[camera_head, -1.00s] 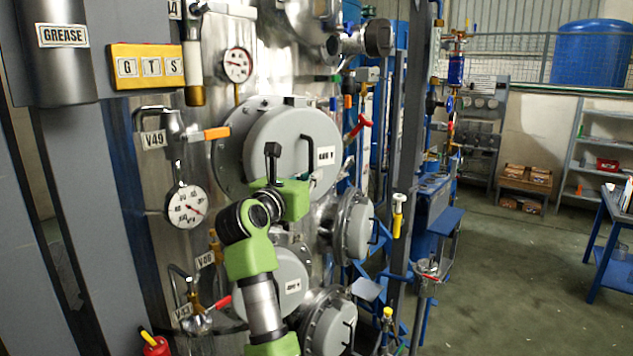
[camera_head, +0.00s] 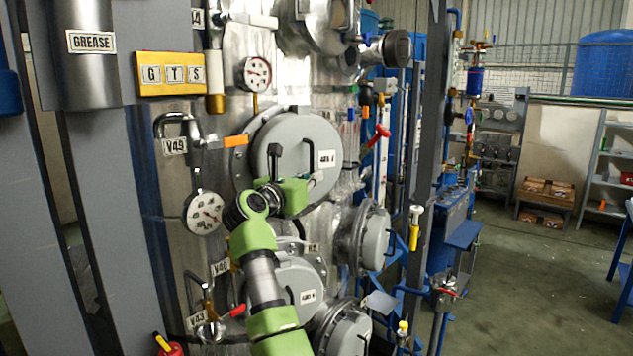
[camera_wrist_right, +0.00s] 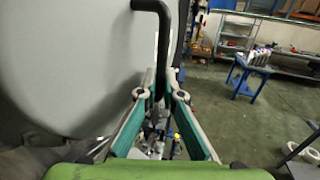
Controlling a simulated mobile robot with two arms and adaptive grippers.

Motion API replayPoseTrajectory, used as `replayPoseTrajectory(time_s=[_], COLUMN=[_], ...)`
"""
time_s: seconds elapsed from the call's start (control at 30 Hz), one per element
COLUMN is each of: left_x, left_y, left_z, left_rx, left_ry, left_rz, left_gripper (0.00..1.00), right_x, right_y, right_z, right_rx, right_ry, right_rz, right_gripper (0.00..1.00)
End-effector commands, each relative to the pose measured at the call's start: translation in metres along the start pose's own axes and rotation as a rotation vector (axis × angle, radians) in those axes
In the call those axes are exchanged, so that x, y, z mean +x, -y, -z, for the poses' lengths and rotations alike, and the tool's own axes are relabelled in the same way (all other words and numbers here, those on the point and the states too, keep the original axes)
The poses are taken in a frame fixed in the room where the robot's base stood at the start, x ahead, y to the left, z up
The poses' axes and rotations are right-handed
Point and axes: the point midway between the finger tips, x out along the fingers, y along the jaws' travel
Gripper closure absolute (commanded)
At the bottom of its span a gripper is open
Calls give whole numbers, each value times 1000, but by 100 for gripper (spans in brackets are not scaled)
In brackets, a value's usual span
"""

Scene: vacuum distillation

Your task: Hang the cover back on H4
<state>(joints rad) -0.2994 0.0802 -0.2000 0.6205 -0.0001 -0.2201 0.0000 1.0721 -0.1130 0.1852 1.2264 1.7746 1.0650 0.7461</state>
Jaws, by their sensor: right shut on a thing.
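The large round grey cover (camera_head: 289,136) is at the upper round flange (camera_head: 243,135) on the steel vessel. It has a white label (camera_head: 326,158), too blurred to read, and a black bar handle (camera_head: 305,152). A crescent of flange shows to its left. Whether the cover touches the flange I cannot tell. My right gripper (camera_head: 314,178) is in front of the cover's lower part, shut on the handle. In the right wrist view, the handle (camera_wrist_right: 163,30) comes down between the fingers (camera_wrist_right: 158,95), with the grey cover face (camera_wrist_right: 60,60) at left. My left gripper is not in view.
Another grey cover (camera_head: 285,285) sits below, behind my right arm. Further covers (camera_head: 372,238) stick out at lower right. A V49 valve with an orange handle (camera_head: 235,141) and gauges (camera_head: 204,212) are at left. Open floor (camera_head: 520,290) lies to the right.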

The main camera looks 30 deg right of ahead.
Motion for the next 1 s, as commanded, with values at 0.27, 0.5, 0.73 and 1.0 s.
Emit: replayPoseTrajectory(time_s=[0.27,0.5,0.73,1.0], left_x=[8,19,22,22], left_y=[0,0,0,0], left_z=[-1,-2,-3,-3], left_rx=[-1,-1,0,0], left_ry=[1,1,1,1], left_rz=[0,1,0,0], left_gripper=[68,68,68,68], right_x=[9,9,9,9], right_y=[-14,-13,-13,-13], right_z=[6,20,24,24], right_rx=[1,3,3,3], right_ry=[4,5,5,5], right_rz=[1,0,0,0], right_gripper=[100,100,100,100])
